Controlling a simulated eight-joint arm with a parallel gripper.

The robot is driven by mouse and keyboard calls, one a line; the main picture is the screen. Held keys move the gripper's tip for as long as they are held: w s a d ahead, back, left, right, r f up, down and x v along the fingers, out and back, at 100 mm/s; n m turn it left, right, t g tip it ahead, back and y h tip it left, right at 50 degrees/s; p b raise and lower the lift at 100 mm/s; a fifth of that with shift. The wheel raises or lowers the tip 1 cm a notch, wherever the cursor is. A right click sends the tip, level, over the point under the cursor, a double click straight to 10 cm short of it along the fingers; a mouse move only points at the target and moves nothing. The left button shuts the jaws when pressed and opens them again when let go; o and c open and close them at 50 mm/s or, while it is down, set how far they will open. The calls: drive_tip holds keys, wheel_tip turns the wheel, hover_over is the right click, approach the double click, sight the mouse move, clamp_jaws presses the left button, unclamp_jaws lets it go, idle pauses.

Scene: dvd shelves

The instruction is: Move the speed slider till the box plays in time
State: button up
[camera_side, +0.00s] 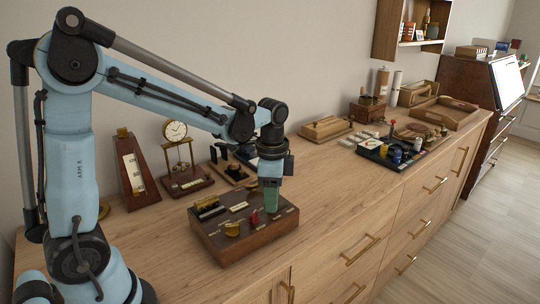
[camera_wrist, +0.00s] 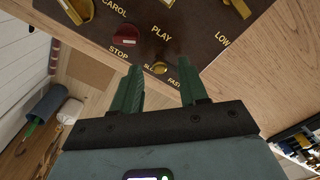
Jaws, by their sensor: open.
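The wooden music box (camera_side: 243,240) sits on the long counter, its dark top panel carrying labels and brass parts. In the wrist view the panel (camera_wrist: 190,50) shows the words CAROL, PLAY, STOP, FAST and LOW, and a partly covered word beginning "SL". A small brass knob (camera_wrist: 158,67), seemingly the speed slider, lies between that word and FAST. My gripper (camera_side: 271,200) is over the right part of the box, pointing down. Its green fingers (camera_wrist: 160,88) are apart and empty, and appear on either side of the knob. I cannot tell whether they touch the panel.
A red knob (camera_wrist: 127,35) is near STOP, with brass parts beyond. A metronome (camera_side: 138,172) and a clock (camera_side: 176,132) stand behind the box. A dark tray (camera_side: 385,155) of small items is farther right. Bare counter lies in front of that tray.

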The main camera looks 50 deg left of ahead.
wheel_tip(320, 180, up, 11)
idle(0.5)
